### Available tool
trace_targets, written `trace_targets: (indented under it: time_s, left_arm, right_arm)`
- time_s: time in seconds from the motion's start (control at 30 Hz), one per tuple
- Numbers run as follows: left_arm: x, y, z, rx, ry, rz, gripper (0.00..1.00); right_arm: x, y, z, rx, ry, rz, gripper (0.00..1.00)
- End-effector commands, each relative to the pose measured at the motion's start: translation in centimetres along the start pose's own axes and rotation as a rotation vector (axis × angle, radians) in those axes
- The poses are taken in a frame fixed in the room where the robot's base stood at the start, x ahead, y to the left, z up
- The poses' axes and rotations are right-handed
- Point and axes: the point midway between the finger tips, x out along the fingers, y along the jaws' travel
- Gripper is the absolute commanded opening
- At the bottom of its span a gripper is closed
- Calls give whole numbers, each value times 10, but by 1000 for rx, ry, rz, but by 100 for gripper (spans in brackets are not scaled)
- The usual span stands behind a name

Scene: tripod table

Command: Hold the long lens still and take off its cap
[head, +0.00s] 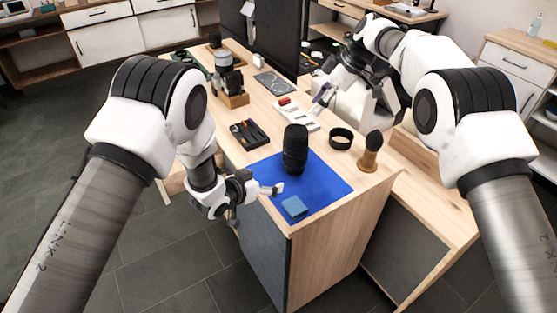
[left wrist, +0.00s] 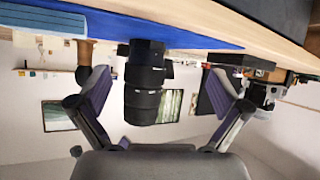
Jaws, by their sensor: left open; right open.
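The long black lens (head: 295,152) stands upright on a blue mat (head: 330,183) near the table's front corner. Its cap cannot be told apart from the dark barrel. My left gripper (head: 258,203) is open beside the mat's left edge, in front of and to the left of the lens. In the left wrist view, which is upside down, the lens (left wrist: 146,90) appears between the two spread fingers of the left gripper (left wrist: 156,92), beyond them and apart from them. My right gripper (head: 319,98) is over the table behind the lens, away from it, with nothing seen in it.
A folded blue cloth (head: 294,206) lies on the mat's front part. A black ring (head: 341,138) and a wooden-handled brush (head: 369,158) stand right of the lens. A black tool tray (head: 250,133), a white tray (head: 303,118) and a wooden block (head: 235,100) are behind.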

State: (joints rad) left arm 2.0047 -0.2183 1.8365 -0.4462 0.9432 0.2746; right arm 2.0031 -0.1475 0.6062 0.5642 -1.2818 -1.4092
Motion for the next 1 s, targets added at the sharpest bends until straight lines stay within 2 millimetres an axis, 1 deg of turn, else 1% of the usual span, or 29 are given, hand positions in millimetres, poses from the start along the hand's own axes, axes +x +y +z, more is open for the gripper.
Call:
trace_targets:
  time_s: [0.03,0.1,0.2,0.27,0.37,0.6,0.7,0.8,1.0]
  left_arm:
    - [9,7,-22,38,43,20,100]
    - [18,14,-44,80,88,37,100]
    - [26,20,-60,114,119,48,100]
    - [30,20,-63,121,125,49,100]
    - [42,21,-64,122,125,49,100]
    - [86,24,-68,120,124,49,100]
    - [98,24,-70,120,123,48,100]
    - [103,24,-71,119,123,47,100]
    - [104,24,-71,119,122,46,100]
  right_arm:
    - [0,0,0,0,0,1,42]
    - [0,0,0,0,0,1,42]
    - [0,0,0,0,0,1,42]
    - [0,0,0,0,0,1,42]
    - [0,0,0,0,0,1,42]
    - [0,0,0,0,0,1,42]
    - [-1,0,0,0,0,1,42]
    - [-1,0,0,0,0,1,42]
    - [0,0,0,0,0,1,42]
